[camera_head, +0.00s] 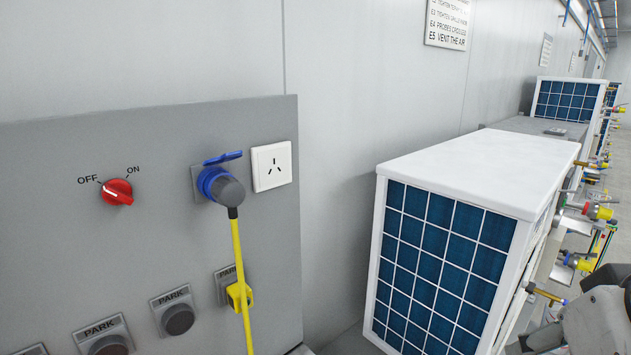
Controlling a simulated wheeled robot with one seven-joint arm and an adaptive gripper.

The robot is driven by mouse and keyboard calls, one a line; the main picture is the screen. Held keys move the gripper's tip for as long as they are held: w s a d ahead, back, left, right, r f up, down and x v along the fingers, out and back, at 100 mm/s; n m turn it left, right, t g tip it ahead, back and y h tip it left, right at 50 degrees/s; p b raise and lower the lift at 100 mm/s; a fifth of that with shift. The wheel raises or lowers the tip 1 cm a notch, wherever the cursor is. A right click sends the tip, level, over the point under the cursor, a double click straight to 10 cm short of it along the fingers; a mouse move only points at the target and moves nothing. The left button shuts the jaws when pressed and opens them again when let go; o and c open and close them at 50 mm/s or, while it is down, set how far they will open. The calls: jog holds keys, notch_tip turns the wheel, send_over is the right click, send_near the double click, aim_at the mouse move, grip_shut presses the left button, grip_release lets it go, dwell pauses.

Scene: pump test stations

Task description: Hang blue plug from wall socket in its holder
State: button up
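The blue plug (231,190) has a dark grey body and sits in the blue wall socket (209,181) on the grey panel, with the socket's blue lid (223,157) raised. A yellow cable (238,255) hangs straight down from the plug. Below, a holder plate marked PARK (225,275) carries a yellow piece (240,294); the cable passes in front of it, and I cannot tell whether they touch. My gripper cannot be made out; only a grey part, likely of my arm, shows at the lower right edge.
More PARK holders (172,296) with round dark fittings line the panel's lower left. A red rotary switch (117,191) is marked OFF and ON. A white socket (271,166) is right of the plug. A white unit with blue grid (445,255) stands on the right.

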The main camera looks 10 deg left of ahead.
jog(key=o, duration=0.6)
jog(key=shift+w, duration=0.1)
jog(key=w+a+r+n+t+y+p, duration=0.2)
jog(key=w+a+t, duration=0.1)
jog(key=w+a, duration=0.45)
jog(key=w+a+r+n+t+y+p, duration=0.25)
jog(key=w+a, duration=0.35)
jog(key=w, duration=0.3)
jog(key=n+y+p, duration=0.1)
jog(key=n+y, duration=0.5)
jog(key=y, duration=0.3)
send_near(235, 196)
jog(key=x, duration=0.4)
jog(key=shift+f+m+t, duration=0.15)
jog(key=shift+m+t, duration=0.1)
jog(key=shift+t, duration=0.1)
jog(key=shift+a, duration=0.1)
jog(key=b+x, duration=0.1)
jog(key=x, duration=0.6)
jog(key=shift+w+a, duration=0.1)
jog(key=shift+w, duration=0.05)
jog(key=shift+w+a+b, duration=0.4)
jog(key=shift+w+a, duration=0.05)
jog(key=shift+a, duration=0.15)
